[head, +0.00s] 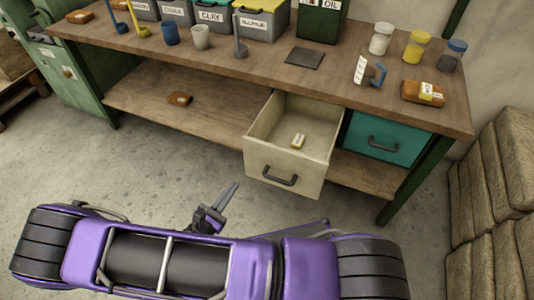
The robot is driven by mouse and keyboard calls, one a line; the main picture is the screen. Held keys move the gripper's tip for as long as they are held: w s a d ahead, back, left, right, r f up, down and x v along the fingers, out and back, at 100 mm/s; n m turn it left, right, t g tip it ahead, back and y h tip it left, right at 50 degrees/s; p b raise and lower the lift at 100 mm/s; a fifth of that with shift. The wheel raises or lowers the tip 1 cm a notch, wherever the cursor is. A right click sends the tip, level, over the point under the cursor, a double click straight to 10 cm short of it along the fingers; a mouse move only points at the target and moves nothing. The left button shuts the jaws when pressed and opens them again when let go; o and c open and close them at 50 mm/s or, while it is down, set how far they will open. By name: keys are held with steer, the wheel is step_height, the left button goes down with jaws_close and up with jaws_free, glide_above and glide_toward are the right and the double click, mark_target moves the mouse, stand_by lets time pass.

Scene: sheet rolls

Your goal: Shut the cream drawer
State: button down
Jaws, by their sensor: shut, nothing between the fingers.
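The cream drawer (285,174) is pulled out from under the wooden workbench, its dark handle (280,180) facing me. A small pale labelled block (298,141) lies inside it. My gripper (232,188) is shut and empty, to the left of the drawer front and apart from it. Its fingers point up and to the right in the picture. Most of my arm is out of sight or hidden near my purple body.
A teal drawer (383,139) is shut, right of the cream one. The workbench top (130,63) holds bins, cups and jars. A brown block (179,98) lies on the lower shelf. Stacked sacks (519,150) stand at the right. Floor left of the drawer is clear.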

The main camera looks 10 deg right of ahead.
steer(key=s+d+f+n+t, duration=0.1)
steer(key=d+f+n, duration=0.1)
steer(key=n, duration=0.1)
steer(key=y, duration=0.1)
glide_toward(261, 152)
steer(key=x, duration=0.7)
steer(key=shift+s+f+b, duration=0.1)
steer(key=shift+f+b, duration=0.05)
steer(key=shift+b, duration=0.15)
